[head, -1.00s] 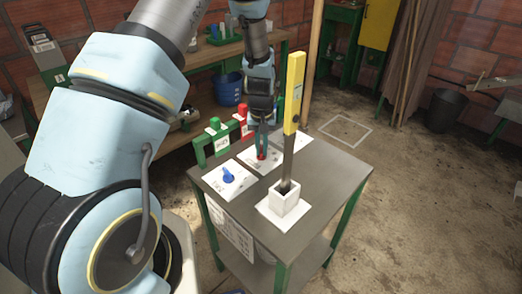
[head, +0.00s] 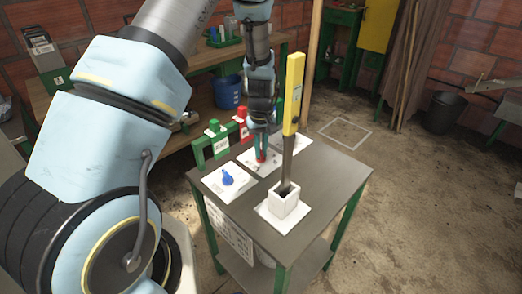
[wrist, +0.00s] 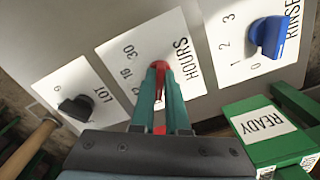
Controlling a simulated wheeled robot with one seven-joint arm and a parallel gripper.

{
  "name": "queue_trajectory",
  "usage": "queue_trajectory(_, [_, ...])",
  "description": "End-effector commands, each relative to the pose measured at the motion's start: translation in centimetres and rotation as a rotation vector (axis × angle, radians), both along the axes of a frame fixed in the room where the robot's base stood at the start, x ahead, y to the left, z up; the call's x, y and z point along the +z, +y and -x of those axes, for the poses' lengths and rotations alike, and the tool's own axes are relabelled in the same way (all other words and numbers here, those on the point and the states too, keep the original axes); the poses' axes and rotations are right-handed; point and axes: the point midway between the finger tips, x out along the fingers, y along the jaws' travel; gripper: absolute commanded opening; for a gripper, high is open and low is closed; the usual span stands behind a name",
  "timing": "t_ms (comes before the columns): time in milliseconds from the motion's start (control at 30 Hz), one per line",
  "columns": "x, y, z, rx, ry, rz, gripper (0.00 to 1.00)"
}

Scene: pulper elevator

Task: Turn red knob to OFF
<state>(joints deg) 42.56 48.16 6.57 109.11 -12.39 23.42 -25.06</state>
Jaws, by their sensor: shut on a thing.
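The red knob (wrist: 158,69) sits on a white card (wrist: 122,72) marked HOURS with numbers such as 16 and 30. In the wrist view my gripper (wrist: 160,98) has its green fingers closed around the knob, one on each side. In the head view the red knob (head: 262,155) is a small patch at the fingertips of my gripper (head: 261,151), which comes down from above onto the table (head: 325,183). The fingers hide part of the knob and the lower part of its card. I see no word OFF that I can read.
A blue knob (wrist: 269,36) on the RINSE card and a black knob (wrist: 77,107) on the LOT card flank the red one. A green READY block (wrist: 268,126) is close by. A tall yellow-handled tool (head: 293,92) stands in a white holder (head: 285,205) on the table.

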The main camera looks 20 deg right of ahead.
Motion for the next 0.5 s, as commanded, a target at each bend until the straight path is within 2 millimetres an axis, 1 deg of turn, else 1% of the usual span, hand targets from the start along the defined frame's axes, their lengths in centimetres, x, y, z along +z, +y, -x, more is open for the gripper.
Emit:
queue_trajectory(67, [0.04,-0.02,-0.03,0.002,-0.001,0.001,0.0])
queue_trajectory(100, [0.04,-0.02,-0.03,0.001,-0.001,0.001,0.17])
queue_trajectory(333, [0.02,-0.01,-0.02,0.0,0.0,0.0,0.42])
queue_trajectory(500, [0.01,-0.01,-0.01,0.0,0.0,0.0,0.42])
